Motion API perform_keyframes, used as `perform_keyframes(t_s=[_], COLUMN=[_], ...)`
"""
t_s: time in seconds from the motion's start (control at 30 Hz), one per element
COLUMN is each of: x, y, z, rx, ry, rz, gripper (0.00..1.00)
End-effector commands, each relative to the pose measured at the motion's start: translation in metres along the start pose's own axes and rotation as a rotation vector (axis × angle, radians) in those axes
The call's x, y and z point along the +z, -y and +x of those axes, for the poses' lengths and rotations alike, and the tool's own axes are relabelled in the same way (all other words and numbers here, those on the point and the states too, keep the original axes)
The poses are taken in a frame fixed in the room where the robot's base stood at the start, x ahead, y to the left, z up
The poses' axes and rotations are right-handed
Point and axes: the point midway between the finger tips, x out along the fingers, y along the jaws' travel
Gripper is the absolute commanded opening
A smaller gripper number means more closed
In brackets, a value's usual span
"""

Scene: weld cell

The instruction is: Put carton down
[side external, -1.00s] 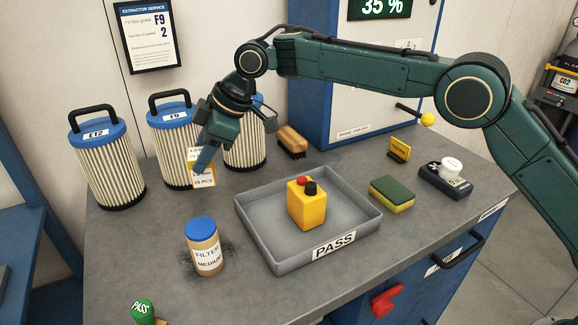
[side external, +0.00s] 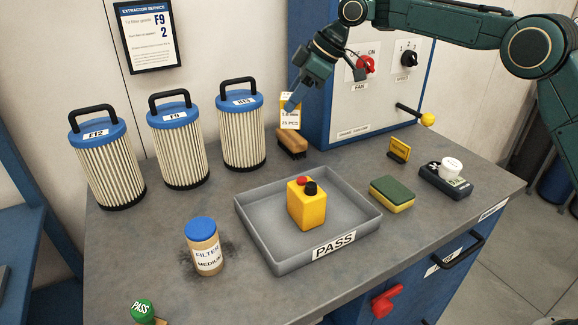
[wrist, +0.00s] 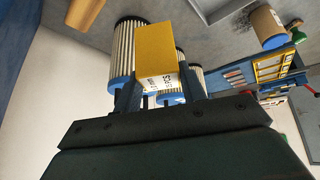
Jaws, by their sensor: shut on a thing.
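My gripper (side external: 291,101) is shut on a small yellow and white carton (side external: 290,112). In the side view the carton shows just above the wooden brush, between the right-hand filter and the blue cabinet; its exact height over the bench is hard to tell. In the wrist view the carton (wrist: 157,52) sits between my gripper's fingers (wrist: 159,88), its yellow face toward the camera and a printed white side below. The grey bench top (side external: 140,240) lies beneath.
Three handled filters (side external: 180,150) stand at the left back. The brush (side external: 292,142) lies below the carton. A grey PASS tray (side external: 262,225) holds a yellow button box (side external: 307,210). A filter jar (side external: 203,250), sponge (side external: 392,194) and blue cabinet (side external: 350,115) stand around.

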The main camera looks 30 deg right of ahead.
Motion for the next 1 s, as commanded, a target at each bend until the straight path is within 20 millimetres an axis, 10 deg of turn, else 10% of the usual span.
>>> perform_keyframes(t_s=[0.5,1.0], x=[0.104,0.116], y=[-0.056,-0.057], z=[-0.107,-0.11], rx=[0.074,0.077], ry=[0.015,0.016], rz=[0.198,0.217], gripper=[0.16,0.16])
